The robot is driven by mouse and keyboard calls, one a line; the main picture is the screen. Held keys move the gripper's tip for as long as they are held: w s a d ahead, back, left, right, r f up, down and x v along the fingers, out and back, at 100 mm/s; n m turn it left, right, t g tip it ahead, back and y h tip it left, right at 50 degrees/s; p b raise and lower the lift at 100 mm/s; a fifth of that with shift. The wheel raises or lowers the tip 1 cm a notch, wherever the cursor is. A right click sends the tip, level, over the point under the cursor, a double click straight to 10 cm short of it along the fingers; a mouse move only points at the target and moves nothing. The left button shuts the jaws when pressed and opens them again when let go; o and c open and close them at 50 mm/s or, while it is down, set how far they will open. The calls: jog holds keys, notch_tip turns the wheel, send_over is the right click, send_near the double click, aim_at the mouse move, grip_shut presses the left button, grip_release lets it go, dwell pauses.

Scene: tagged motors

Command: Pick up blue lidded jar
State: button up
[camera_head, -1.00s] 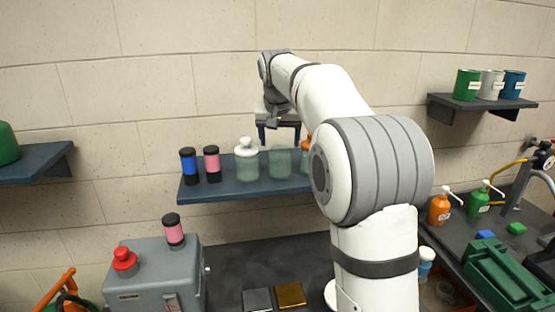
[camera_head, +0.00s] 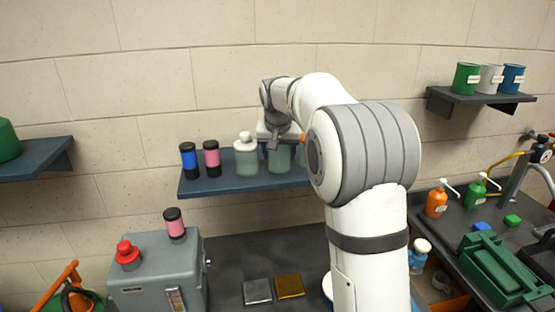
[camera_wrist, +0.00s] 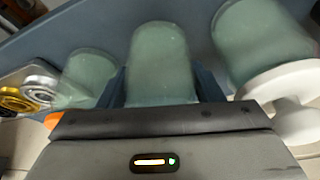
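A frosted green-grey jar (camera_head: 278,161) stands on the blue shelf in the head view; my gripper covers its top, so I cannot see its lid colour. My gripper (camera_head: 277,144) is at this jar. In the wrist view my blue fingers (camera_wrist: 160,88) lie on both sides of the jar body (camera_wrist: 160,60), close to it; they look open, and contact is not clear. A similar jar with a white lid (camera_head: 246,156) stands to its left, and one with an orange lid (camera_head: 303,153) to its right, partly hidden by my arm.
A blue jar with black ends (camera_head: 188,160) and a pink one (camera_head: 211,158) stand at the left of the shelf (camera_head: 215,190). A white-lidded blue container (camera_head: 417,258) sits low right of my arm. The wall is close behind the shelf.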

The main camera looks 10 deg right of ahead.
jog(key=c, duration=0.4)
jog(key=shift+c, duration=0.6)
jog(key=shift+r, duration=0.1)
